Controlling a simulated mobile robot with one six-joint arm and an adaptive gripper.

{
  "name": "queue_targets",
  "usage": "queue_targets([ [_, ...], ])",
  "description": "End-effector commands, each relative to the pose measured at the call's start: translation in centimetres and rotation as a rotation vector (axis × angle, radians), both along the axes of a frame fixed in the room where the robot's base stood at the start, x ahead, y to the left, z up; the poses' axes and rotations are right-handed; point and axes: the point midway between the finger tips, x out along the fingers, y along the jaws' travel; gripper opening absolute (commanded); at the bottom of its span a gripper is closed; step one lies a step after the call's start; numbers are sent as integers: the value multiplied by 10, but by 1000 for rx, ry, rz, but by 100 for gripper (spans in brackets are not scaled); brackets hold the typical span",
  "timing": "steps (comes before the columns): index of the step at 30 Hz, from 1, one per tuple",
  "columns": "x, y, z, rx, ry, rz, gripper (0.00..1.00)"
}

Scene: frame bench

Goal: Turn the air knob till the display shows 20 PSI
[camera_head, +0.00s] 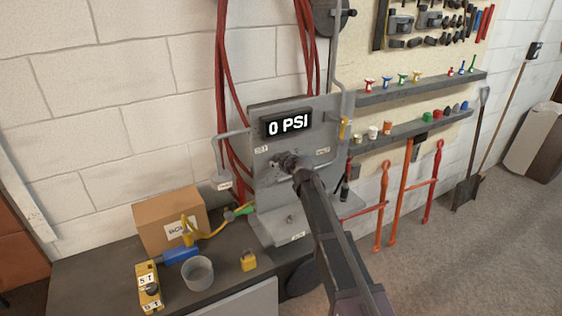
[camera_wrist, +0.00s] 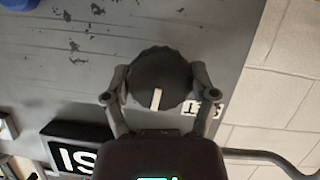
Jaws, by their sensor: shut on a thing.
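The display (camera_head: 287,123) on the upper part of the grey panel reads 0 PSI. Part of the display (camera_wrist: 77,158) also shows in the wrist view, upside down at the lower left. In the wrist view, the dark round knob (camera_wrist: 160,80) with a scalloped edge and a pale pointer mark sits between the two fingers of my gripper (camera_wrist: 157,98). The fingers are shut on its sides. The mark points down toward my gripper's palm. In the head view my gripper (camera_head: 285,162) is at the panel below the display and mostly hides the knob.
The panel (camera_head: 262,205) stands on a dark bench (camera_head: 95,262). A cardboard box (camera_head: 170,218), a grey cup (camera_head: 198,272), a yellow device (camera_head: 149,287) and a small yellow block (camera_head: 248,261) are to its left. Red hoses (camera_head: 222,70) hang behind the panel. Shelves (camera_head: 420,90) are at right.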

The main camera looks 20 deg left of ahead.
Motion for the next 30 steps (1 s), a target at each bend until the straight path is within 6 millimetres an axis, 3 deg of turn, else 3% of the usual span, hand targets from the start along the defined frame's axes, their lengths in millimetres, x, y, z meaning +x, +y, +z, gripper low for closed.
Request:
queue_targets([
  [30, 1, 1, -2, 539, 634, 3, 27],
])
